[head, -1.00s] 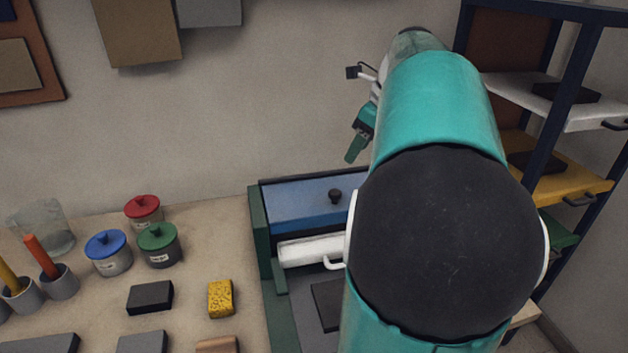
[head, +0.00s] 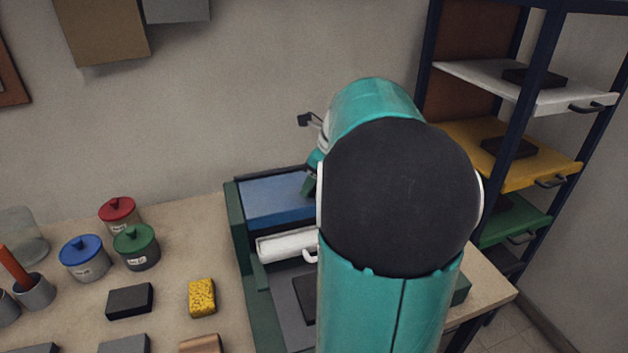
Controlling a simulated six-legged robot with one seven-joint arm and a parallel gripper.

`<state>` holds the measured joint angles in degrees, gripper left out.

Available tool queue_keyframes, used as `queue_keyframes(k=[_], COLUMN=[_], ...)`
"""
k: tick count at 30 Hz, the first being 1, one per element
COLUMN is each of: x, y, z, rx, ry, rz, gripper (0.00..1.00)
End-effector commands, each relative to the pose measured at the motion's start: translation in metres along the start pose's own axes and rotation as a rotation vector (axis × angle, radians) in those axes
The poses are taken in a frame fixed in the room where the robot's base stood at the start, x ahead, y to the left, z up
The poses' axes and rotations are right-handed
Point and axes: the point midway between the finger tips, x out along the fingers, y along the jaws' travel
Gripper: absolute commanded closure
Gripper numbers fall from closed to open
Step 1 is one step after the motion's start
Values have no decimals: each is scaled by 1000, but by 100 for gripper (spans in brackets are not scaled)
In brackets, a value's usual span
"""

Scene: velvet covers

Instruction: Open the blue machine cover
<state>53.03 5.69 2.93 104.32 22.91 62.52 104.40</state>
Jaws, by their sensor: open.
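The blue machine cover (head: 272,200) lies closed on top of the green-framed machine on the table. Its right part and its dark knob are hidden behind my arm. My gripper (head: 310,186) is low over the right part of the visible cover, mostly hidden by my arm. One green finger shows, pointing down close to the cover. I cannot tell whether it touches the knob. The gripper is open. A white front panel (head: 285,246) with a white handle sits just below the blue cover.
Red (head: 118,213), blue (head: 84,257) and green (head: 136,246) lidded jars stand left of the machine. A yellow sponge (head: 202,297) and a black block (head: 130,301) lie in front of them. A dark shelf rack with white (head: 540,93), yellow and green trays stands at the right.

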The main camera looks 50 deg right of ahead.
Motion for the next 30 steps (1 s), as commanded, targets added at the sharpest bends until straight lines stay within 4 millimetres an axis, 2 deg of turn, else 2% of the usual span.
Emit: queue_keyframes(k=[8, 15, 30], x=[1, 1, 0], y=[0, 0, 2], z=[0, 0, 9], rx=[0, 0, 7], ry=[0, 0, 27], rz=[0, 0, 25], gripper=[53, 100, 100])
